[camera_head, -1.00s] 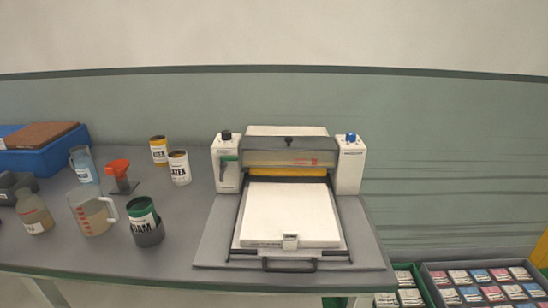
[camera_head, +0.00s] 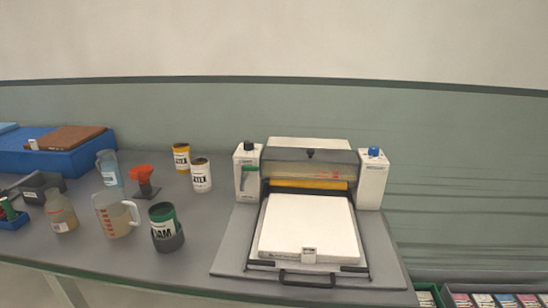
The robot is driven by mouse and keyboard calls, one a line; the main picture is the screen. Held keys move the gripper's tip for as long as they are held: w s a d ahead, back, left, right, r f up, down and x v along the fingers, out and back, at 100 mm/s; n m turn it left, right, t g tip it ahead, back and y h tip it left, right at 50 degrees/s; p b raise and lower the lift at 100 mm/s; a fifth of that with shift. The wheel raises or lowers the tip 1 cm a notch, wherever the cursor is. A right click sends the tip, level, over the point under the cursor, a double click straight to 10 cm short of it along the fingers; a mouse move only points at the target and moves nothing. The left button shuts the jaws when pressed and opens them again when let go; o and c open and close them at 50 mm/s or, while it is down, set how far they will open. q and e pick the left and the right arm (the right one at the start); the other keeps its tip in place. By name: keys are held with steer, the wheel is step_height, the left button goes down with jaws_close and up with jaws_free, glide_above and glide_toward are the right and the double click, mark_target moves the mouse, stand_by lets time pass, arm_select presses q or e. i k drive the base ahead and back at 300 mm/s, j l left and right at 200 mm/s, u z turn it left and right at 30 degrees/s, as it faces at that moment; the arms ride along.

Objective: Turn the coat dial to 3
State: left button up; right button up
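The coating machine (camera_head: 312,154) stands on the right part of the grey table, with a white slab (camera_head: 308,228) on its tray in front. A black knob (camera_head: 249,146) sits on top of its left white post, and a blue knob (camera_head: 375,152) on top of its right white post. A small black knob (camera_head: 310,154) is on the front of its middle housing. I cannot tell which knob is the coat dial, and no dial numbers are readable. Neither of my grippers is in view.
Left of the machine stand a green-banded can (camera_head: 166,228), a measuring jug (camera_head: 115,215), a white can (camera_head: 201,175), a yellow can (camera_head: 181,157) and a bottle (camera_head: 60,210). A blue bin (camera_head: 60,157) is at the back left. Crates (camera_head: 495,298) show at the lower right.

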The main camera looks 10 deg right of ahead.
mark_target(248, 145)
steer(key=i+j, duration=0.15)
steer(key=j, duration=0.25)
steer(key=i+j, duration=0.15)
steer(key=j, duration=0.25)
steer(key=i+j+u, duration=0.1)
steer(key=j, duration=0.3)
steer(key=i+j, duration=0.2)
steer(key=j, duration=0.15)
steer(key=i+j, duration=0.15)
steer(key=j, duration=0.25)
